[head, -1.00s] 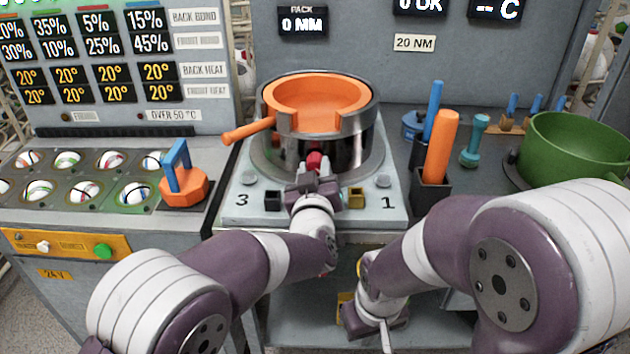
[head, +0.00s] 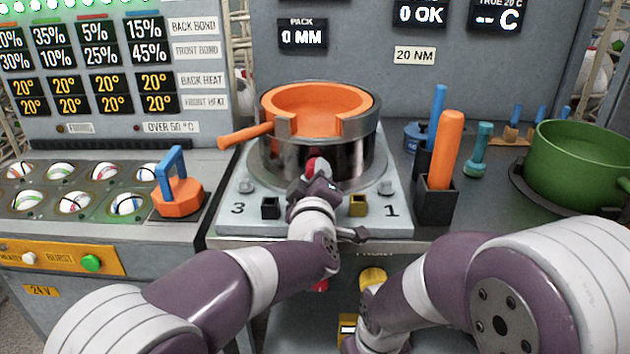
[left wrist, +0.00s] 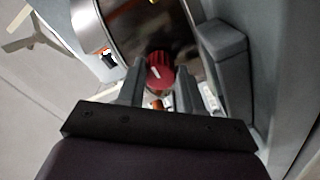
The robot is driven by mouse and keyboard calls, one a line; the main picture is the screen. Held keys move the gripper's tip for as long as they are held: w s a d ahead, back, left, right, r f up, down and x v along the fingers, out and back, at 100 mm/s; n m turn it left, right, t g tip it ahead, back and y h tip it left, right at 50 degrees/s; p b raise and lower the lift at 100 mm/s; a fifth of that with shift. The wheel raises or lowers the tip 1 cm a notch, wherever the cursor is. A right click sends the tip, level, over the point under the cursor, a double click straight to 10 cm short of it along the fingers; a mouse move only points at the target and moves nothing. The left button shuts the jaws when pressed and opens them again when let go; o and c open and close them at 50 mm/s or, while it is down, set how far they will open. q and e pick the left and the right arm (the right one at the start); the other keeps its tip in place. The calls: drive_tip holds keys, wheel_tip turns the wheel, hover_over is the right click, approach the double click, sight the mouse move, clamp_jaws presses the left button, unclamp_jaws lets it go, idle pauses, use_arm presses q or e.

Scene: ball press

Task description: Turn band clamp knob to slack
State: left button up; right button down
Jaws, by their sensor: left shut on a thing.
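The band clamp knob (head: 315,163) is red and sits at the front of the shiny metal band (head: 355,155) around the orange ring pot. My left gripper (head: 314,178) reaches it from the front and is shut on it. In the left wrist view the knob (left wrist: 159,73) has a pale mark on its face and sits between the two grey fingers (left wrist: 158,88). The gripper hides part of the knob in the head view. The right arm bends down at the lower right, and its fingers are out of the picture.
An orange handle (head: 245,135) sticks out left from the pot. A black holder (head: 436,203) with an orange-handled tool stands at the right, before a green pot (head: 580,165). An orange block with a blue handle (head: 177,190) stands left.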

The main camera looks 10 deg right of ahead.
idle(0.4)
use_arm(q)
drive_tip(key=o, duration=1)
drive_tip(key=shift+o, duration=0.2)
